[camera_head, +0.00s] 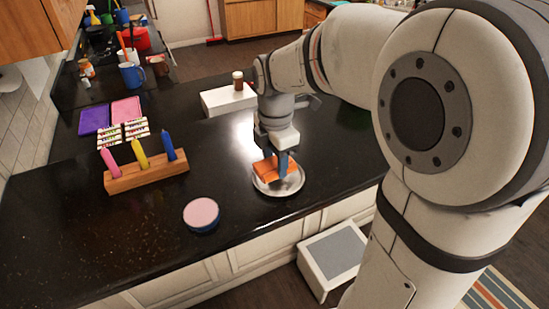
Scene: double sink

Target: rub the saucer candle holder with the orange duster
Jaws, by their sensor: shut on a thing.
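The saucer candle holder (287,190) is a shallow, round, silver-grey dish on the black counter, near its front edge. The orange duster (264,167) is an orange block or cloth over the dish. My gripper (282,168) points down above the dish and is shut on the orange duster. The duster appears to rest inside the dish, but I cannot tell whether it touches the bottom. The gripper hides part of the duster and the back of the dish.
Left of the dish are a round pink-topped tin (201,214) and a wooden block (147,177) with three coloured candles. A white box (228,100) stands behind. Purple (94,119) and pink (126,109) items lie at the back left. The counter's front left is clear.

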